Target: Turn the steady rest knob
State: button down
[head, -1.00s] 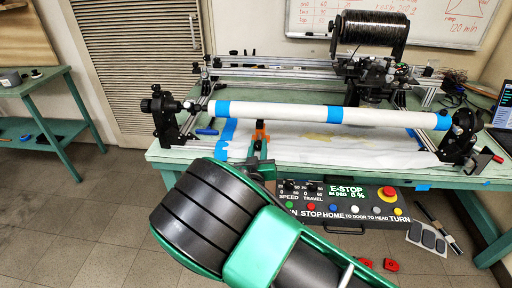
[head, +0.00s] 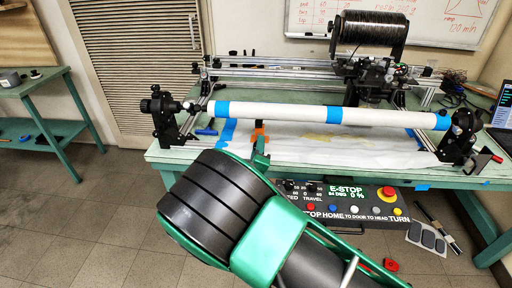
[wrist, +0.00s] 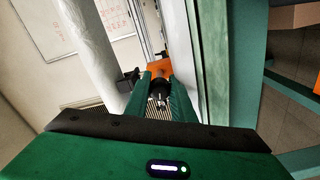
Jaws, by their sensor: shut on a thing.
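The steady rest shows as a small orange block (head: 261,129) at the front of the bench, under the left part of the white tube (head: 320,115). In the wrist view its orange part (wrist: 157,65) lies just beyond my fingertips. My gripper (head: 261,158) reaches up to it from the front. In the wrist view the two green fingers of my gripper (wrist: 159,88) close around a dark knob (wrist: 158,86) below the orange part. The fingers and my wrist hide most of the knob, so its turn angle cannot be read.
The control panel (head: 345,203) with coloured buttons hangs at the bench front, partly behind my arm. Black end supports (head: 163,117) hold the tube, with blue tape near its ends. A laptop (head: 503,108) sits at the right. A side table (head: 45,88) stands left.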

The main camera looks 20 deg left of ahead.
jog(key=n, duration=0.5)
dwell(0.5)
jog(key=shift+f, duration=0.1)
jog(key=c, duration=1.5)
grip_release()
jog(key=shift+s, duration=0.1)
